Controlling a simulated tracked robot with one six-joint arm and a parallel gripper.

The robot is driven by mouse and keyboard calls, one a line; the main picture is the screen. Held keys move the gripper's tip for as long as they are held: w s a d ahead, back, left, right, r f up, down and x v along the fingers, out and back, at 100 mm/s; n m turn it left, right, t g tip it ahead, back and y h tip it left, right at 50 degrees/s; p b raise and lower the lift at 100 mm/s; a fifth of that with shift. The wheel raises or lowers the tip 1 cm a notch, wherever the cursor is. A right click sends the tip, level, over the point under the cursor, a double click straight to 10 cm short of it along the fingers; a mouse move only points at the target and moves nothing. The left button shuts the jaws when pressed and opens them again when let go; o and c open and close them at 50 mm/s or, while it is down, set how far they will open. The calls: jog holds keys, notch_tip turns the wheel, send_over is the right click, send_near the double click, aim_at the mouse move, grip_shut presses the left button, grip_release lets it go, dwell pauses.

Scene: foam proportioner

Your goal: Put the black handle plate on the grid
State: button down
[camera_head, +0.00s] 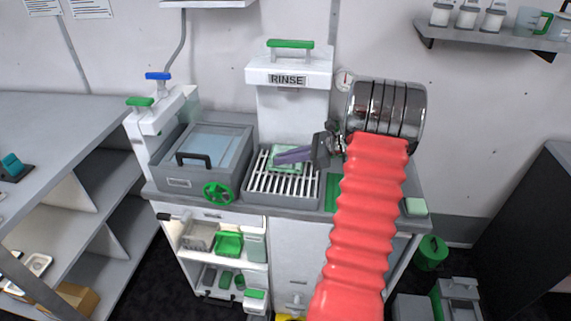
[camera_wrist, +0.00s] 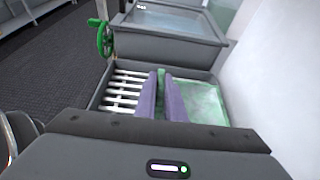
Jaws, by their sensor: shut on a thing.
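My gripper (camera_head: 278,157) has its purple fingers low over the grid (camera_head: 264,188). In the wrist view the fingers (camera_wrist: 163,75) are close together at the edge of a pale green plate (camera_wrist: 200,103), shut on it. The plate covers the right part of the grid there, and white bars show to the left. In the head view the plate (camera_head: 290,162) is partly hidden by the fingers. No black handle shows on it. I cannot tell whether it rests on the bars.
The grey basin (camera_head: 176,177) stands left of the grid, with a green wheel (camera_head: 218,193) at its front. The white RINSE column (camera_head: 291,110) rises behind the grid. A green pad (camera_head: 333,193) lies to the right, beside my red arm.

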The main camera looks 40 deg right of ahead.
jog(key=shift+f, duration=1.2)
jog(key=shift+f, duration=0.1)
jog(key=c, duration=1.8)
grip_release()
jog(key=shift+c, duration=0.2)
jog(key=v, duration=1.2)
